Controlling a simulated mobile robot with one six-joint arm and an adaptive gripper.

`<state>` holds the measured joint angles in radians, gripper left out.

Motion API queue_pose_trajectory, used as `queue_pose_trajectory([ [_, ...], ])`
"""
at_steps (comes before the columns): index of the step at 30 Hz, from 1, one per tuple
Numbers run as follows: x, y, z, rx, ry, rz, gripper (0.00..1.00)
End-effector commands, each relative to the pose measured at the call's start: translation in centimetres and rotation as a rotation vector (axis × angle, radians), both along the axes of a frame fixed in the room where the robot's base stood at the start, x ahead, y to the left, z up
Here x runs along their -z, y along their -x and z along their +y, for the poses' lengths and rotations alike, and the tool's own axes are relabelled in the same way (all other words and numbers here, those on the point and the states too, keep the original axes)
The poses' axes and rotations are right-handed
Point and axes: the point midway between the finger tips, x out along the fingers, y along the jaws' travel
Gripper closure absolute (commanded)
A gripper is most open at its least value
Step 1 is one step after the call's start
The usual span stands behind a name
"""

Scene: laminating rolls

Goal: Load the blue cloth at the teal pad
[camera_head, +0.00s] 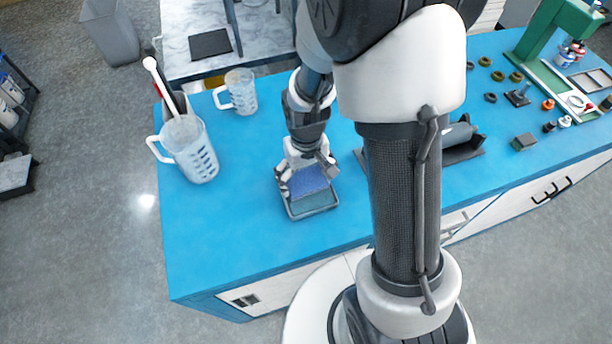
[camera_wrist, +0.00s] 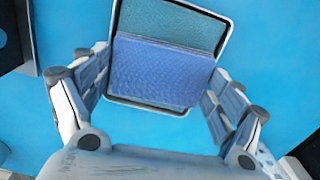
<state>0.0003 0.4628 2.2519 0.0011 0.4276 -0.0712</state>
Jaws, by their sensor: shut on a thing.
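The blue cloth (camera_head: 308,182) is a folded flat block with a woven texture; it fills the middle of the wrist view (camera_wrist: 160,72). The teal pad (camera_head: 312,202) lies in a shallow dark-rimmed tray on the blue counter and shows beyond the cloth in the wrist view (camera_wrist: 172,22). The cloth covers the pad's middle, with teal visible on both sides of it; whether it touches the pad I cannot tell. My gripper (camera_head: 307,168) is over the tray, its fingers shut on the cloth from opposite sides.
A large clear measuring jug (camera_head: 190,150) and a smaller one (camera_head: 241,92) stand on the counter (camera_head: 225,245) to the left. A green press (camera_head: 560,35) and small parts occupy the far right. The front left counter is clear.

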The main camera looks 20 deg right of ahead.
Motion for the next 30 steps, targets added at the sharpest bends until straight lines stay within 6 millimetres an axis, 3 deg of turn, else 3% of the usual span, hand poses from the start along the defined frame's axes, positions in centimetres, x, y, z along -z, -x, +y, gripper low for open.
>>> queue_pose_trajectory([
  [18,-5.2,-0.1,0.0,0.000,0.000,-0.001,0.32],
  [30,-5.3,0.0,0.0,0.000,0.000,-0.001,0.32],
])
